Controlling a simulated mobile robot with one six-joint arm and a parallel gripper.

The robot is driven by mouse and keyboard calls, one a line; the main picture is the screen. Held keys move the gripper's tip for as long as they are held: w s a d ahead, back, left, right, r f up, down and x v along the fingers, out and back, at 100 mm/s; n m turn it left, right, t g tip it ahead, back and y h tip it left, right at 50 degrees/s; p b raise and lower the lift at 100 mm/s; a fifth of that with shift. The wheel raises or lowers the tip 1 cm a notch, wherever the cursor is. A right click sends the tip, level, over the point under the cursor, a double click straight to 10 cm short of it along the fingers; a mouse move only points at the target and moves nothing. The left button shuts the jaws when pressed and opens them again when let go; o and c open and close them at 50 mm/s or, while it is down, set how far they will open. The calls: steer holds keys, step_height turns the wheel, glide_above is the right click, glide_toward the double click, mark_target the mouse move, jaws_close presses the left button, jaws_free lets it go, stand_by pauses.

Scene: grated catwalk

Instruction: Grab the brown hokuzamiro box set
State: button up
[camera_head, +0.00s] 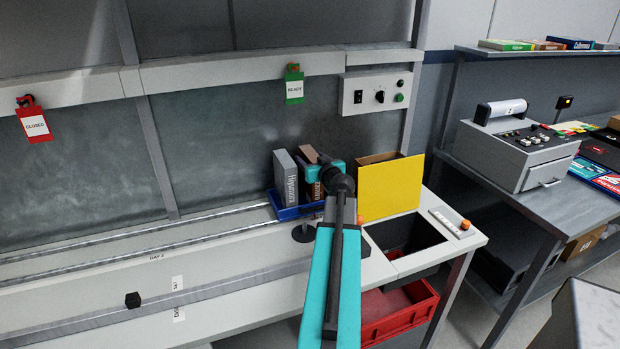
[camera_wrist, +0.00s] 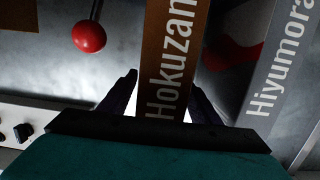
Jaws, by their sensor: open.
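The brown Hokuzamiro box set (camera_head: 307,153) stands upright in a blue tray (camera_head: 288,213), just right of a grey Hiyumora box (camera_head: 286,178). My arm and wrist partly cover it in the head view. In the wrist view the brown spine (camera_wrist: 172,60) with white lettering runs between the two dark fingers of my gripper (camera_wrist: 165,95). The fingers are open, one on each side of the spine, with light gaps showing beside it. The grey Hiyumora box also shows at the right of the wrist view (camera_wrist: 280,85).
A yellow panel (camera_head: 390,188) stands close right of my wrist, in front of an open brown carton (camera_head: 378,158). A square opening in the bench lies before it, with a red crate (camera_head: 400,318) below. The bench left of the tray is mostly clear.

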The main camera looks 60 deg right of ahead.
jaws_close()
stand_by(0.3)
steer(key=shift+r, duration=0.15)
step_height(320, 180, up, 12)
steer(key=shift+f+b, duration=0.2)
steer(key=shift+b, duration=0.5)
steer(key=f+b+v, duration=0.2)
steer(key=b+v, duration=1)
steer(key=v, duration=0.5)
steer(key=shift+s+a+f, duration=0.2)
steer(key=shift+s+a, duration=0.15)
steer(key=shift+s, duration=0.1)
stand_by(0.8)
